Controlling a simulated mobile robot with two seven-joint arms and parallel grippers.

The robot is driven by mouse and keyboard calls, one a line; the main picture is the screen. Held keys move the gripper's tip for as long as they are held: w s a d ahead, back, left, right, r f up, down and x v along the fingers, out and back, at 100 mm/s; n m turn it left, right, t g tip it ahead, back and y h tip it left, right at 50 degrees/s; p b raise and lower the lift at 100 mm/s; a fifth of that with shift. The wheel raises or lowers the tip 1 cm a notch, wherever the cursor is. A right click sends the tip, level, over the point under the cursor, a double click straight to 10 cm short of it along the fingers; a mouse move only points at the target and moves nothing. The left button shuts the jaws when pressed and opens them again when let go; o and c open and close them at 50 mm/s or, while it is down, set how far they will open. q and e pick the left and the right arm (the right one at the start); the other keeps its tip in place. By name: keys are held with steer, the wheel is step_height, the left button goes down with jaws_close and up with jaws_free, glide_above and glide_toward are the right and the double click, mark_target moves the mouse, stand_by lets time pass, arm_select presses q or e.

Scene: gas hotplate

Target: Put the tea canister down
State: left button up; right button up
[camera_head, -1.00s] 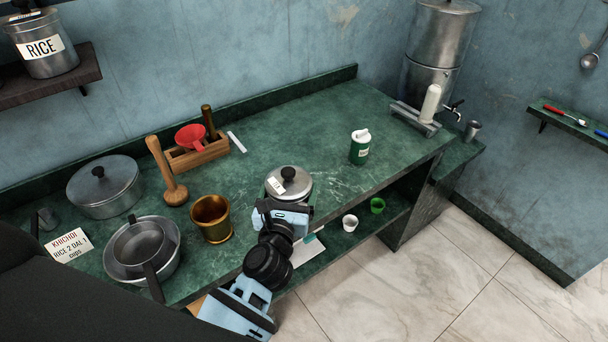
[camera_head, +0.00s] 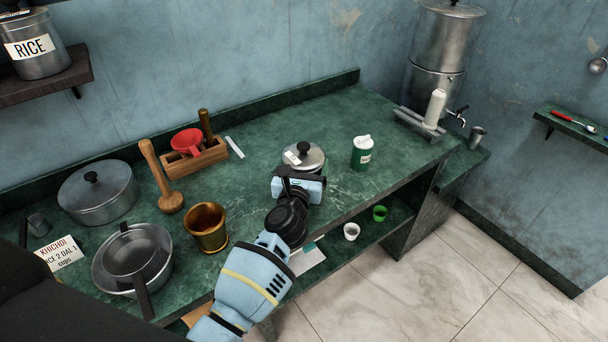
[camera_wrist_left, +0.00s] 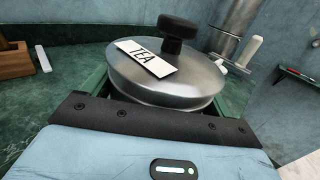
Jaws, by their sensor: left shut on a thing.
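The tea canister (camera_head: 316,156) is a silver metal tin with a domed lid, a black knob and a white label. It stands over the green counter (camera_head: 400,113), near the front edge; I cannot tell whether its base touches. My left gripper (camera_head: 299,176) is shut on its body from the front, and hides its lower part. In the left wrist view the canister's lid (camera_wrist_left: 196,82) with the "TEA" label (camera_wrist_left: 146,58) sits close past the gripper's housing. The right gripper is not in view.
A green-and-white container (camera_head: 361,153) stands right of the canister. A brass mortar (camera_head: 207,228) stands to its left, and a wooden box with a red funnel (camera_head: 187,141) behind left. Cups (camera_head: 351,231) sit on the lower shelf. Counter behind the canister is clear.

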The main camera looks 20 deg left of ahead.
arm_select(q)
step_height(320, 180, down, 4)
steer(key=shift+f+b, duration=0.1)
steer(key=shift+b, duration=0.9)
steer(key=shift+r, duration=0.35)
steer(key=shift+w+f, duration=0.1)
steer(key=shift+f, duration=0.05)
steer(key=o, duration=0.7)
steer(key=shift+f, duration=0.2)
steer(key=o, duration=0.3)
steer(key=shift+r, duration=0.15)
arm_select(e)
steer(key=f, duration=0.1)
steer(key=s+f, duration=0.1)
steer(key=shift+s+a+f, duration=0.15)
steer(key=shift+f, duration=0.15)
